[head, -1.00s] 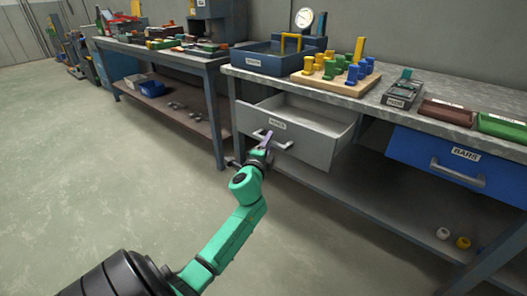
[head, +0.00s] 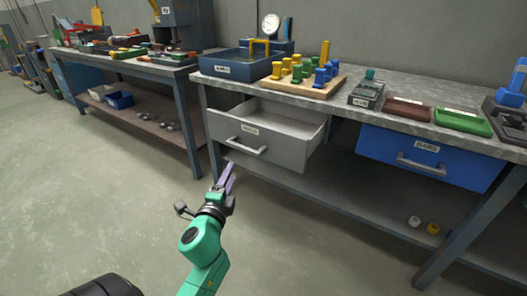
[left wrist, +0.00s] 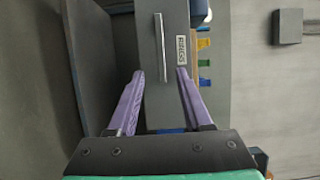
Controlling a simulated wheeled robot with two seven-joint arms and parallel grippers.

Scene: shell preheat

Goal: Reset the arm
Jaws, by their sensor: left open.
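My left gripper (head: 226,178) has purple fingers at the end of a green arm. It is open and empty, in front of and below the grey drawer (head: 285,150), which is pulled out of the right bench. The gripper is apart from the drawer's bar handle (head: 246,146). In the left wrist view, the spread fingers (left wrist: 161,73) point toward the drawer front (left wrist: 170,110), with the handle (left wrist: 160,48) showing between and beyond them. The inside of the drawer that shows in the head view looks empty. My right gripper is not in view.
The right bench (head: 420,88) carries a blue bin (head: 232,68), a wooden peg board (head: 300,84), and red and green trays (head: 462,121). A shut blue drawer (head: 425,160) is right of the grey one. The floor at left (head: 90,190) is clear.

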